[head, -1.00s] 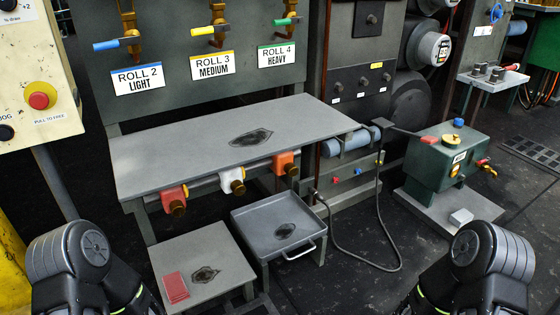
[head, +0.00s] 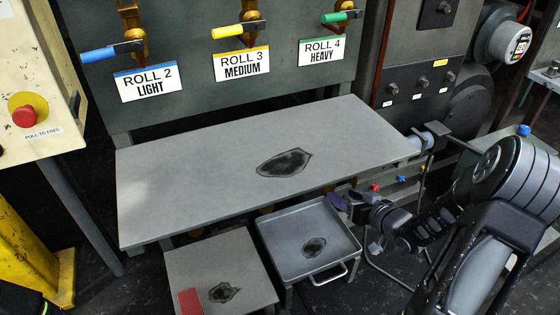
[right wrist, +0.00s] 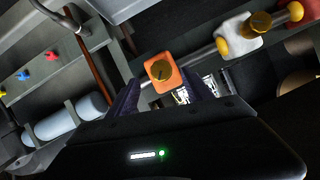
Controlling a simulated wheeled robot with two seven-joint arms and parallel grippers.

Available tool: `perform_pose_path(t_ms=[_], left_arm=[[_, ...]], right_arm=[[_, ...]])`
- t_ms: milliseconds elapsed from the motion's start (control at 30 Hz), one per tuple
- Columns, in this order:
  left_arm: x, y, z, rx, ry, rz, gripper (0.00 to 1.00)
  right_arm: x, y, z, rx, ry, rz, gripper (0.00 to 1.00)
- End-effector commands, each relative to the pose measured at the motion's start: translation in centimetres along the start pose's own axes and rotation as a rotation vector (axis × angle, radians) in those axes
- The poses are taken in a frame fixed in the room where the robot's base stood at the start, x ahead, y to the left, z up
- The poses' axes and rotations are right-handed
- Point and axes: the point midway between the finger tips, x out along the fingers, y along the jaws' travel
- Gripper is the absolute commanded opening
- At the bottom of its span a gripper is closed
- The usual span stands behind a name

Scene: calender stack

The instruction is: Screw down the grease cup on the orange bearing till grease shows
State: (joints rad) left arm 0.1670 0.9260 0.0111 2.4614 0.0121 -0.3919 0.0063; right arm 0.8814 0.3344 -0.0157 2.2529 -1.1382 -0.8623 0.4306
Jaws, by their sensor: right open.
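The orange bearing (right wrist: 155,84) shows in the right wrist view with its round brass grease cup (right wrist: 161,70) facing the camera. No grease can be made out around it. My right gripper (right wrist: 163,88) is open, with a dark purple finger on each side of the orange bearing in the picture. I cannot tell whether the fingers touch it. In the head view the right gripper (head: 343,205) is low by the table's front right edge, and the bearings are hidden under the tabletop. My left gripper is out of view.
The white bearing (right wrist: 238,36) and red bearing (right wrist: 300,12) sit along the same bar. The grey table (head: 230,195) overhangs. A tray (head: 290,260) with a handle and a low stand (head: 240,262) with a red pad (head: 190,302) stand in front.

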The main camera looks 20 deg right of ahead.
Motion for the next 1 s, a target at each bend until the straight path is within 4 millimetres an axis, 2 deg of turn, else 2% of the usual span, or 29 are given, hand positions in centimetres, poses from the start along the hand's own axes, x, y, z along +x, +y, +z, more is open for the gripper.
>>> perform_pose_path(t_ms=[100,467,567,900,1000], left_arm=[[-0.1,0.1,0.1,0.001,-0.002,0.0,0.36],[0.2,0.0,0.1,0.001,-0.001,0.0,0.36],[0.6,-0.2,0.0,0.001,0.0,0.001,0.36],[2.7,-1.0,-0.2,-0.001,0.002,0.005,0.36],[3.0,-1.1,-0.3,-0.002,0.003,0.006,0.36]], right_arm=[[-0.8,0.6,-0.7,-0.016,0.012,-0.001,0.59],[-0.3,0.5,-0.6,-0.017,0.011,-0.004,0.59],[0.6,0.5,-0.5,-0.018,0.012,-0.005,0.59],[5.7,0.4,-0.3,-0.017,0.011,-0.006,0.59],[6.7,0.5,-0.5,-0.017,0.011,-0.004,0.59]])
